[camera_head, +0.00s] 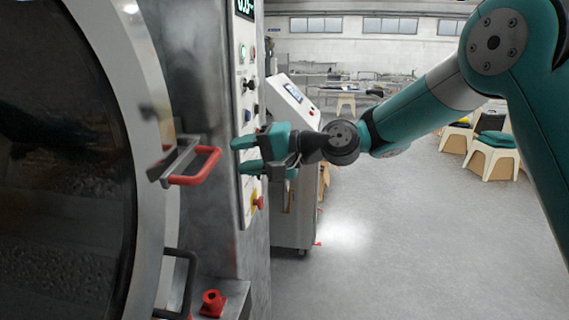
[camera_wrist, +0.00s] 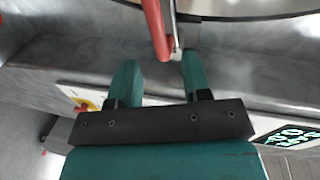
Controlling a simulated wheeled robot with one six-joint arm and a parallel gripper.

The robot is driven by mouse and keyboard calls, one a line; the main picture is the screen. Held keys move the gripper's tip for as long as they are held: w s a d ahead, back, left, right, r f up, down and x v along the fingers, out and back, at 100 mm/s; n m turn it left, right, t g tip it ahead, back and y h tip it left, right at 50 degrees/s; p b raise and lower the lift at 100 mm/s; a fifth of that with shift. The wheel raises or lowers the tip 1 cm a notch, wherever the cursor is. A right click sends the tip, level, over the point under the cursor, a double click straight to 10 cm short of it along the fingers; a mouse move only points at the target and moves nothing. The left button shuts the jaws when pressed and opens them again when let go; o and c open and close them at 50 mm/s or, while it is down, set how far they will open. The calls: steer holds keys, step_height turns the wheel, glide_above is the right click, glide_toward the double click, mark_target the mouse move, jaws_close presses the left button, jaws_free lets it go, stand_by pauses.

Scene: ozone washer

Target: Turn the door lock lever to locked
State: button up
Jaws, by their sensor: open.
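The door lock lever (camera_head: 196,166) has a red loop handle on a grey metal bracket at the right edge of the round washer door (camera_head: 70,180). In the wrist view the red lever (camera_wrist: 157,28) is seen beyond the fingertips, near the top centre. My gripper (camera_head: 240,156) is open and empty, just right of the lever in the head view, with its teal fingers pointing at it. In the wrist view my gripper (camera_wrist: 160,65) has its two fingers apart, with the lever's end close to the gap between them. I cannot tell whether they touch.
A control panel (camera_head: 246,100) with buttons and a yellow-and-red knob (camera_head: 258,202) is close behind the fingers. A black door handle (camera_head: 178,285) and a red part (camera_head: 212,303) are below the lever. A console (camera_head: 292,110) stands behind.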

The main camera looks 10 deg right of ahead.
steer(key=b+v, duration=0.2)
steer(key=v, duration=0.6)
steer(key=shift+d, duration=0.25)
steer(key=shift+s, duration=0.1)
steer(key=s+d+f+n+g+h, duration=0.1)
steer(key=s+d+f+n+h, duration=0.1)
steer(key=s, duration=0.7)
steer(key=s+d+f+n+g+h, duration=0.2)
steer(key=s+f+n+h, duration=0.2)
steer(key=s, duration=0.6)
steer(key=s+d+f+n+g+h, duration=0.2)
steer(key=s+f, duration=0.4)
steer(key=s, duration=0.3)
steer(key=n+h, duration=0.1)
steer(key=h, duration=0.1)
steer(key=shift+s+h+b, duration=0.25)
steer(key=shift+h+b, duration=0.05)
steer(key=shift+b, duration=0.1)
